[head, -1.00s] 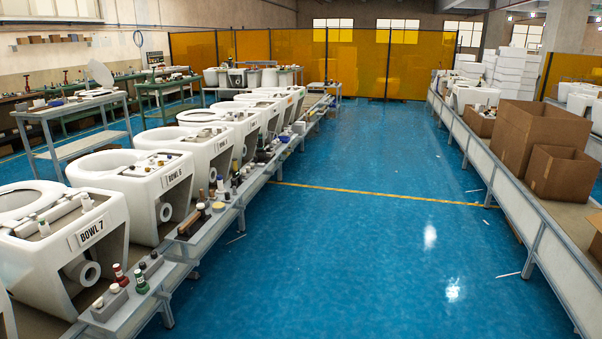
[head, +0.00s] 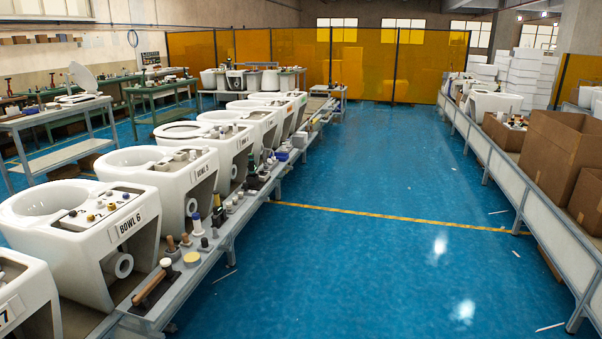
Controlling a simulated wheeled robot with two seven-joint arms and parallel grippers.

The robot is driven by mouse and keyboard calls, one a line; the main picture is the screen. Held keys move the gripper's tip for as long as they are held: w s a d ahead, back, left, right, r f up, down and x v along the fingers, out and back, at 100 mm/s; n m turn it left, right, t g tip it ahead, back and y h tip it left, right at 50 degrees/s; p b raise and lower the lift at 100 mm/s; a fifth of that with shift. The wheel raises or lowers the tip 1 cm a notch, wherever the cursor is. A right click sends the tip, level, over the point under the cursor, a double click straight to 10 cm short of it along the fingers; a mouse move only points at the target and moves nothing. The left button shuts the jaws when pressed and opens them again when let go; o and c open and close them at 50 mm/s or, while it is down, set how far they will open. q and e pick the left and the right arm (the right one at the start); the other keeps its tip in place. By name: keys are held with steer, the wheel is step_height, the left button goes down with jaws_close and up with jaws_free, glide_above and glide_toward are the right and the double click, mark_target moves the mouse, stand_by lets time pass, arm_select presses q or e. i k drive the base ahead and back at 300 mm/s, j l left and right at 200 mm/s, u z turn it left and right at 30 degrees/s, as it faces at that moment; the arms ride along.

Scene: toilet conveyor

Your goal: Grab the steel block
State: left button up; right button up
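I cannot tell for certain which item is the steel block; the small parts are too small to make out. Nearer on this ledge are a brown-handled tool (head: 152,285), a yellow round piece (head: 192,258) and several small knobs and bottles. The bowl labelled BOWL 6 (head: 90,235) stands behind the near part of the ledge. Neither of my grippers is in view.
A wide blue floor aisle (head: 370,260) is clear between the left line and the right conveyor (head: 505,180). Brown cardboard boxes (head: 555,150) stand on the right conveyor. Orange screens (head: 350,65) close the far end. Green tables (head: 160,85) stand at the left.

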mark_target(246, 192)
steer(key=i, duration=0.95)
steer(key=i+u, duration=0.1)
steer(key=i, duration=0.9)
steer(key=i+l, duration=0.2)
steer(key=i, duration=0.75)
steer(key=i+l+u, duration=0.1)
steer(key=i+u, duration=0.3)
steer(key=i, duration=0.15)
steer(key=i+l+u, duration=0.35)
steer(key=i, duration=0.15)
